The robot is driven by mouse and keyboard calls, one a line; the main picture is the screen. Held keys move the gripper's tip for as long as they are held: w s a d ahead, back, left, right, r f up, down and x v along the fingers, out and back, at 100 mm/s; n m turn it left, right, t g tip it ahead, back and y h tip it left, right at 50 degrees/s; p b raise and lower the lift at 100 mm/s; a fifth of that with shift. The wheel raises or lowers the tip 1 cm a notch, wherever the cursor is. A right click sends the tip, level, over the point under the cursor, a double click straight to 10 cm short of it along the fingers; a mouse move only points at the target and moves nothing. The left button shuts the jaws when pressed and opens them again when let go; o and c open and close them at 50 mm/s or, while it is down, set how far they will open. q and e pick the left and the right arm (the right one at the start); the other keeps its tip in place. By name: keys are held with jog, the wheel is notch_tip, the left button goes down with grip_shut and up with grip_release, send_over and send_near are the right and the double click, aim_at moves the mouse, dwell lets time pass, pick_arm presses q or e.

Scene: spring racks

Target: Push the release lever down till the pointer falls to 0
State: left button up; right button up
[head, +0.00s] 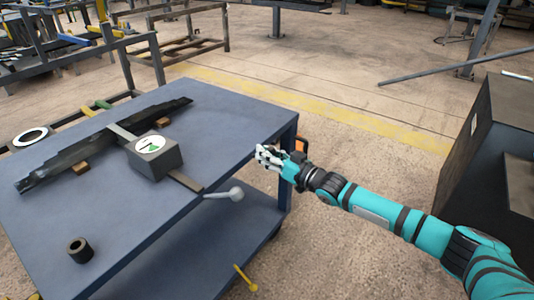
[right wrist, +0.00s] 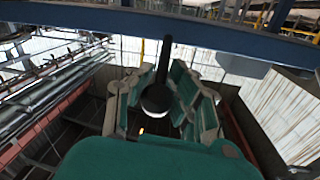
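A dark grey gauge box (head: 155,157) stands on the blue table, with a white round dial (head: 150,144) on top. The dial has a green patch and a dark mark; the pointer's reading is too small to tell. The release lever (head: 222,194), light grey with a ball end, sticks out past the table's near right edge. My right gripper (head: 268,155) is beyond the table's right edge, above and right of the lever's ball. In the right wrist view its fingers (right wrist: 157,88) are apart, and a dark rod with a round knob (right wrist: 157,98) shows between them; contact cannot be told. My left gripper is out of view.
A long dark bar (head: 60,165) lies across the blue table (head: 230,130) on wooden blocks. A black ring (head: 80,250) sits at the table's near left. A dark cabinet (head: 490,140) stands at the right. Floor between table and cabinet is clear.

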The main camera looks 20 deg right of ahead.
grip_shut()
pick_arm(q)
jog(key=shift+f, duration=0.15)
pick_arm(e)
jog(key=shift+f, duration=0.1)
